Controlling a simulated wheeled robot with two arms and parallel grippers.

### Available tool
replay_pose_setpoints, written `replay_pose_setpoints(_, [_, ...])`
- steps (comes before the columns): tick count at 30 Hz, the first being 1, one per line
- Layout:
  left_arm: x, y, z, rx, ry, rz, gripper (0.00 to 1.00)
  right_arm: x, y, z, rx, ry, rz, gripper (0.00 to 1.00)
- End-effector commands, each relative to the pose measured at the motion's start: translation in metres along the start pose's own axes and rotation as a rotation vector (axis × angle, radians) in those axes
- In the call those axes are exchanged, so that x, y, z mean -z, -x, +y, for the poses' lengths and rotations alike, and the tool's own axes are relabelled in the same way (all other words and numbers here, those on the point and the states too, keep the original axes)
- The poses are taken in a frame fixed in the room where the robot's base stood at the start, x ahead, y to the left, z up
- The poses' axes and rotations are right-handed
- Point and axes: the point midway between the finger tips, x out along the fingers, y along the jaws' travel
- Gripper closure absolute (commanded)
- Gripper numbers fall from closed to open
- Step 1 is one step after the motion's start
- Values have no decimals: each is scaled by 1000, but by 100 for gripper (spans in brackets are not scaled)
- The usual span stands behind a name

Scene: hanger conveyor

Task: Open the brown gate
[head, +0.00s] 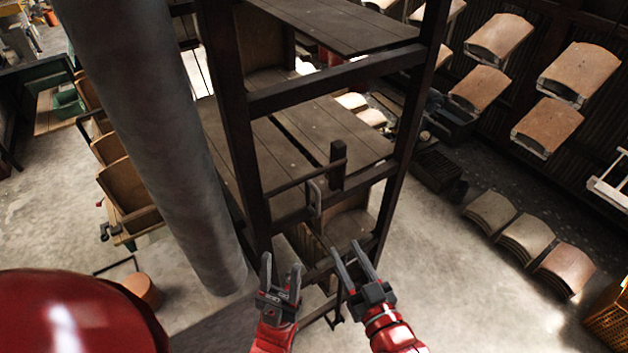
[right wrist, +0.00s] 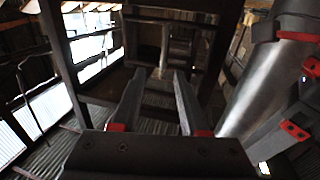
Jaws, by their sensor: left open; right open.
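A tall dark brown wooden frame (head: 338,82) with crossbars stands in the middle of the head view. I take it to be the brown gate or to carry it; I cannot tell exactly which part swings. A thin bar (head: 300,180) crosses it lower down, with a small upright block (head: 338,165) and a metal loop handle (head: 314,197). My left gripper (head: 281,262) is open and empty, below and left of the handle. My right gripper (head: 345,247) is open and empty, below and right of it. In the right wrist view its fingers (right wrist: 159,78) point toward the dark frame, with nothing visible between them.
A thick grey pillar (head: 150,130) stands close to the left of the frame. Brown curved panels lie on the floor (head: 525,238) and hang at the right (head: 580,70). An orange crate (head: 608,320) is at the lower right.

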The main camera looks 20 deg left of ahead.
Motion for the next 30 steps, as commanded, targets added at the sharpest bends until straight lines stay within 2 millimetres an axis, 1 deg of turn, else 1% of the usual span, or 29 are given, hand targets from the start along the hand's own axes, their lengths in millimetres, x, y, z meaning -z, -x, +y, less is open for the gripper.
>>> replay_pose_setpoints(2, [0, 2, 0, 0, 0, -1, 50, -1, -2, -6, 16, 3, -14, 56])
replay_pose_setpoints(5, [-2, 12, 1, 0, 0, -1, 50, -3, -11, -6, 17, 5, -9, 56])
replay_pose_setpoints(8, [-4, 25, 1, 0, 0, 0, 50, -6, -24, -6, 17, 2, -10, 56])
replay_pose_setpoints(15, [-11, 62, 3, 0, 0, 0, 50, -7, -59, -7, 16, -1, -7, 56])
replay_pose_setpoints(22, [-18, 103, 5, 0, 0, 0, 50, -8, -87, -6, 14, 2, -4, 56])
replay_pose_setpoints(23, [-18, 105, 5, 0, 0, -1, 50, -7, -91, -7, 15, 0, -7, 56])
replay_pose_setpoints(24, [-17, 103, 5, 0, 0, -1, 50, -5, -99, -6, 14, 0, -12, 56])
replay_pose_setpoints(27, [-18, 109, 5, 0, 0, 0, 50, -3, -117, -7, 15, 0, -9, 56])
replay_pose_setpoints(30, [-16, 94, 5, 0, 0, 0, 50, 3, -135, -7, 13, 0, -13, 56])
